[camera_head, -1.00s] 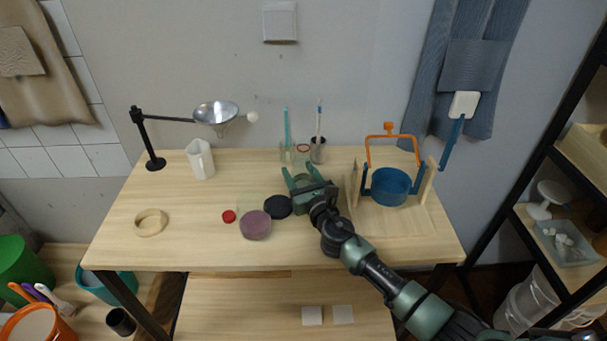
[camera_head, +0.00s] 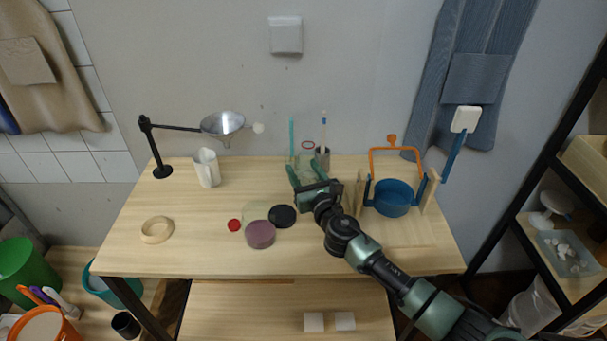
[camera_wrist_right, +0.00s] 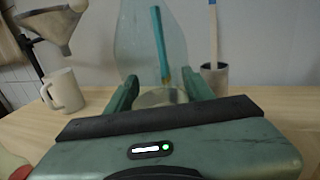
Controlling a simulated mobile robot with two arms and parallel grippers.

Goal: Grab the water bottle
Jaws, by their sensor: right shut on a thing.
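The water bottle is a clear, pale green, see-through vessel (camera_wrist_right: 135,38), upright between the fingers of my right gripper in the right wrist view. In the head view the bottle (camera_head: 310,160) shows faintly, with a thin red ring at its top. My right gripper (camera_head: 308,172) is shut on the bottle, one finger on each side; the fingers also show in the wrist view (camera_wrist_right: 158,92). The bottle's lower part is hidden behind my gripper. My left gripper is not in view.
A grey cup (camera_head: 322,158) with a brush and a teal stick (camera_head: 292,135) are close behind. A black disc (camera_head: 282,216), purple disc (camera_head: 260,235) and red cap (camera_head: 234,225) lie to the left.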

